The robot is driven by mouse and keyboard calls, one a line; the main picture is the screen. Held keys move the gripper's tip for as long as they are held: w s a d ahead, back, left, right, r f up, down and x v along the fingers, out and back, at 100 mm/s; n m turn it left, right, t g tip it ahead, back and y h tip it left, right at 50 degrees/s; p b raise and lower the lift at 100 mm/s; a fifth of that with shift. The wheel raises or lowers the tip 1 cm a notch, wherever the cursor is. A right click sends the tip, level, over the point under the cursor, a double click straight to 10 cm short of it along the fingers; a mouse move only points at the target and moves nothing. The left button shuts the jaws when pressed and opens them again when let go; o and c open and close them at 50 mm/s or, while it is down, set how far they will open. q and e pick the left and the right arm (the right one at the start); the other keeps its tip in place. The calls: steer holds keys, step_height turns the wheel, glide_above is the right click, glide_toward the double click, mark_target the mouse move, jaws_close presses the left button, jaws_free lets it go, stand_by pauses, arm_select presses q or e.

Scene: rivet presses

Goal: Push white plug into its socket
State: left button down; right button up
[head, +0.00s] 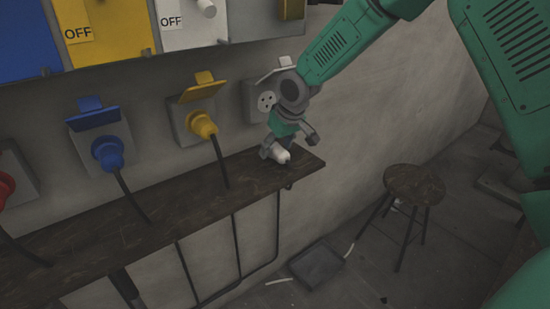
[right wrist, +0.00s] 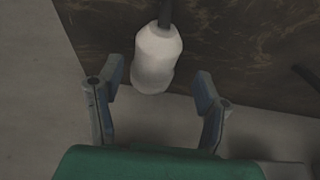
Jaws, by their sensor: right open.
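The white plug (head: 282,156) is at the right end of the brown wall shelf, low between the fingers of my right gripper (head: 290,147). In the right wrist view the white plug (right wrist: 157,58) lies just beyond and between the open fingertips (right wrist: 155,88), with a dark cord at its far end. I see no finger touching it. The white socket (head: 266,101) is on the wall above the shelf, its lid raised and its face with holes showing. My right wrist hides part of it. My left gripper is not in view.
The brown shelf (head: 100,235) runs along the wall. A yellow plug (head: 202,125) and a blue plug (head: 107,152) sit in their sockets to the left, cords hanging down. Switch boxes are above. A stool (head: 414,184) stands on the floor at right.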

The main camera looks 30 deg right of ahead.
steer(key=shift+w+d+f, duration=0.1)
steer(key=shift+w+f, duration=0.1)
steer(key=shift+f, duration=0.3)
steer(key=shift+d+f, duration=0.2)
steer(key=shift+d, duration=0.35)
steer(key=shift+a+r, duration=0.1)
steer(key=shift+a, duration=0.2)
steer(key=c, duration=0.9)
steer(key=shift+a+r, duration=0.1)
steer(key=shift+a, duration=0.1)
steer(key=shift+c, duration=1.2)
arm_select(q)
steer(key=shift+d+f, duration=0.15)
arm_select(e)
steer(key=shift+d, duration=0.1)
